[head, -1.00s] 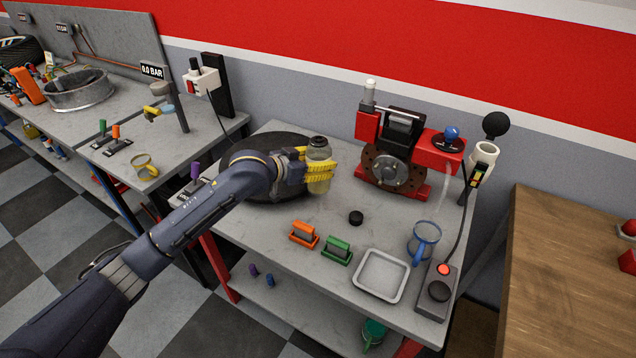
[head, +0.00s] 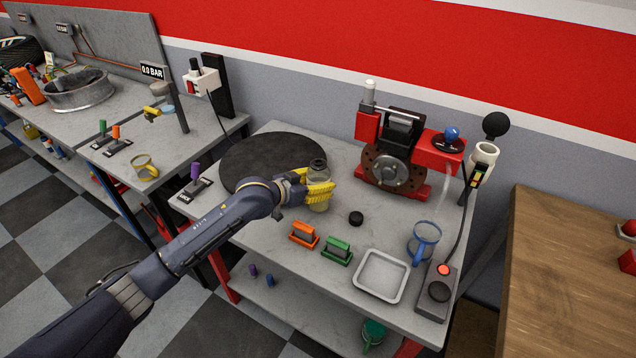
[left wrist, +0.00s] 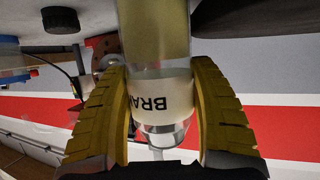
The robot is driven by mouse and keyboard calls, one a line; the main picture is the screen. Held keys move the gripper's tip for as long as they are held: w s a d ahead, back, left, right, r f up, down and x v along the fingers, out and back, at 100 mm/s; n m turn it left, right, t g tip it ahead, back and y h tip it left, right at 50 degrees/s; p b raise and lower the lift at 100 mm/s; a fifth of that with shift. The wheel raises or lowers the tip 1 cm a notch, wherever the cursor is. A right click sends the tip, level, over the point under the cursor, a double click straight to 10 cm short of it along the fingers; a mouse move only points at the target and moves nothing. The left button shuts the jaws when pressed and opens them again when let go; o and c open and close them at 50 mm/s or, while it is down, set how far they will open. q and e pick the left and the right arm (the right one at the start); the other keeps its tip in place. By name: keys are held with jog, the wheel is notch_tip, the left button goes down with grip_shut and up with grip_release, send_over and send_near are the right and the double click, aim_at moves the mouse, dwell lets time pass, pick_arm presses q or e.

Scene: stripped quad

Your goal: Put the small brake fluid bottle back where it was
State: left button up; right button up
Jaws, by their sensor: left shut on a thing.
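The small clear brake fluid bottle (head: 317,174) holds yellowish fluid and looks upright in the head view. My left gripper (head: 322,192), with yellow ridged fingers, is shut around it, just right of the round black mat (head: 262,158). In the left wrist view the bottle (left wrist: 156,95) stands between both fingers, its partly visible "BRAK" label upside down.
A red brake rig with a disc (head: 398,172) stands behind right. Orange (head: 303,234) and green (head: 337,250) blocks, a grey tray (head: 381,276), a blue mug (head: 424,243) and a button box (head: 437,291) line the front. A purple-handled lever (head: 195,178) stands left.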

pick_arm(q)
jog(key=o, duration=1.6)
jog(key=shift+f, duration=0.15)
jog(key=shift+c, duration=0.2)
jog(key=v, duration=1.2)
